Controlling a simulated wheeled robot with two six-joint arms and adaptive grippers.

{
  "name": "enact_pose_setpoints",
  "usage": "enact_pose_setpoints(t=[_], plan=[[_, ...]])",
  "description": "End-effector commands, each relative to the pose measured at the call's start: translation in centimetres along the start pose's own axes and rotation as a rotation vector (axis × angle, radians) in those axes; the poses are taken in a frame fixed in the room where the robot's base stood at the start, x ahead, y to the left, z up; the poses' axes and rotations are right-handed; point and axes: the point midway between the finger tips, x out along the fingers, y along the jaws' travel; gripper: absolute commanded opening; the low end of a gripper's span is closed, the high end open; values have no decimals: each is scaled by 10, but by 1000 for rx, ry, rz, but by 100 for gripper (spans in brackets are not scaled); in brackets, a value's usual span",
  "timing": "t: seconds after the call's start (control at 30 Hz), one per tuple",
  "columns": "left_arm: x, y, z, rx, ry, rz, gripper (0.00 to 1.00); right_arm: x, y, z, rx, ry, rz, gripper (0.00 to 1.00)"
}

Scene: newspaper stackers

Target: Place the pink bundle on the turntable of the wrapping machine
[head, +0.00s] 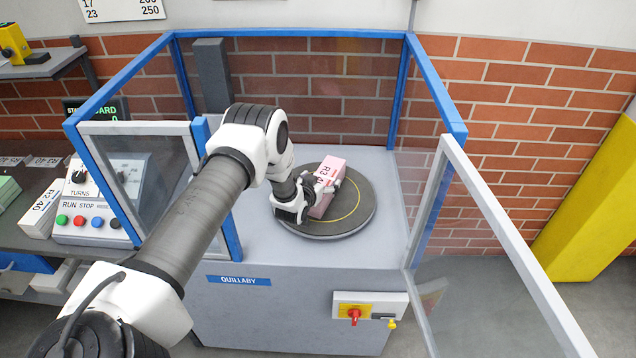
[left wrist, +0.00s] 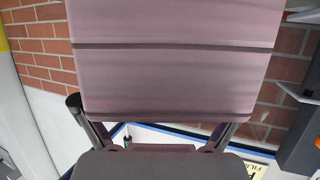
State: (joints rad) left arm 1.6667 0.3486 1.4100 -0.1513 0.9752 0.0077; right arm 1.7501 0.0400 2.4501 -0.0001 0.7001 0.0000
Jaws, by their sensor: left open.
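The pink bundle (head: 322,200), marked R3, sits on the dark round turntable (head: 358,212) of the wrapping machine (head: 290,305), inside its blue-framed enclosure. My left gripper (head: 312,192) is at the bundle, its jaws open with fingers beside it. In the left wrist view the pink bundle (left wrist: 178,60) fills the upper middle, just beyond the open fingers (left wrist: 157,135). Whether the fingers touch it I cannot tell. Part of the bundle is hidden behind the gripper in the head view. My right gripper is not in view.
The enclosure's clear door (head: 500,260) stands open at the right front. A control box (head: 90,215) with coloured buttons and a white bundle (head: 42,212) are on the left bench. A red switch (head: 354,316) is on the machine's front. A yellow post (head: 590,210) stands at right.

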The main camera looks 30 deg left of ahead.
Motion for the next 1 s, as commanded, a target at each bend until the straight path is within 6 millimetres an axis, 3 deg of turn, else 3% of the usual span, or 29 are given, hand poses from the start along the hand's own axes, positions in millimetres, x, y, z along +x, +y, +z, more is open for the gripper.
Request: enact_pose_setpoints(t=[0.17,0.5,0.67,0.77,0.83,0.9,1.0], plan=[[-23,0,1,-2,-2,0,96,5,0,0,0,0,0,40],[-104,0,2,-3,-2,0,96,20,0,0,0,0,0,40],[-122,5,8,0,-25,8,96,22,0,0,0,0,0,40],[-143,31,46,4,-167,50,96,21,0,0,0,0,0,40],[-175,58,93,14,-346,91,96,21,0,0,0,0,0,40],[-226,82,146,33,-568,124,96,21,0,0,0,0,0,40],[-310,98,204,73,-874,139,96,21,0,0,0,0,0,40]])
